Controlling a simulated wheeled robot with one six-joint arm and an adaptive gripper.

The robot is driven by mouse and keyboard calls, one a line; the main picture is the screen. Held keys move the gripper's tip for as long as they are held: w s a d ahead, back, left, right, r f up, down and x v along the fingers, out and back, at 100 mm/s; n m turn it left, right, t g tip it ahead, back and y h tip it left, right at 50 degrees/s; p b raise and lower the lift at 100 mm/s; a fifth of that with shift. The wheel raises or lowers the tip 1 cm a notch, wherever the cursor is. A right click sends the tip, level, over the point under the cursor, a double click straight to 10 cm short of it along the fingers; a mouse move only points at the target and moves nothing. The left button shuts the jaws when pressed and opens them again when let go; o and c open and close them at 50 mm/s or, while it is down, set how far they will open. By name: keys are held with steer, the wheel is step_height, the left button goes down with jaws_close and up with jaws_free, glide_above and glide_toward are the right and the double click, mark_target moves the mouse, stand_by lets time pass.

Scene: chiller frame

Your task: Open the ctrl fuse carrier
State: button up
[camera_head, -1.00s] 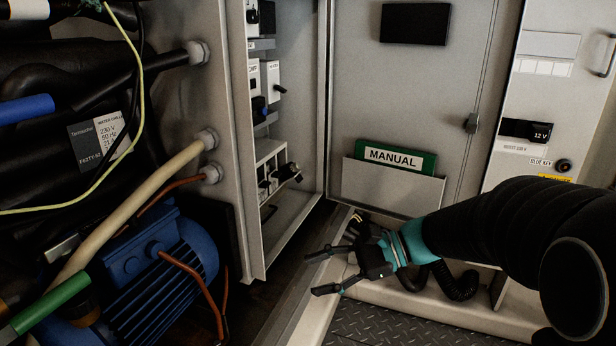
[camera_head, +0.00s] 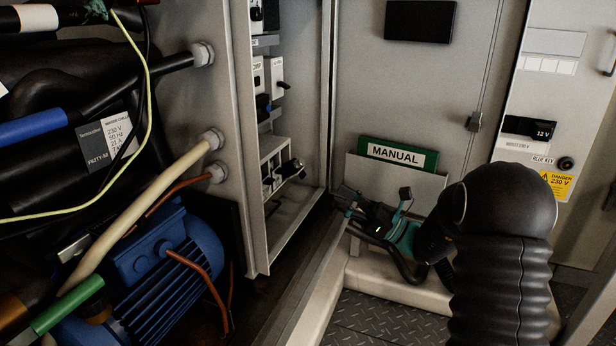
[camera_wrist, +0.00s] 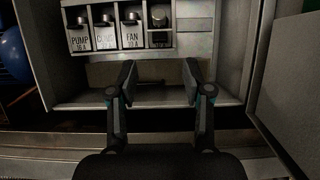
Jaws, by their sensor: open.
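A row of fuse carriers sits low in the grey cabinet. In the wrist view I read PUMP (camera_wrist: 80,40), a partly blurred label beside it (camera_wrist: 106,40), and FAN (camera_wrist: 132,40). The fourth unit (camera_wrist: 160,18) at the right end has a round, lighter front and a dark label I cannot read; I cannot tell if it is the ctrl carrier. In the head view the row's right end (camera_head: 292,169) sticks out further than the rest. My gripper (camera_head: 376,198) is open and empty in front of the cabinet. Its fingertips (camera_wrist: 158,84) appear below the row in the wrist view, apart from it.
The cabinet's lower lip (camera_wrist: 150,98) lies below the row. The open door with the MANUAL holder (camera_head: 398,176) stands to the right. A blue motor (camera_head: 155,255) and pipes are at the left. A 12 V box (camera_head: 528,130) is further right.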

mark_target(302, 173)
steer(key=x, duration=1)
steer(key=shift+a, duration=0.15)
steer(key=c, duration=0.8)
steer(key=r+h+p, duration=0.1)
steer(key=p, duration=0.1)
steer(key=shift+a+p, duration=0.1)
steer(key=shift+p, duration=0.2)
steer(key=shift+f+g, duration=0.15)
steer(key=shift+g, duration=0.15)
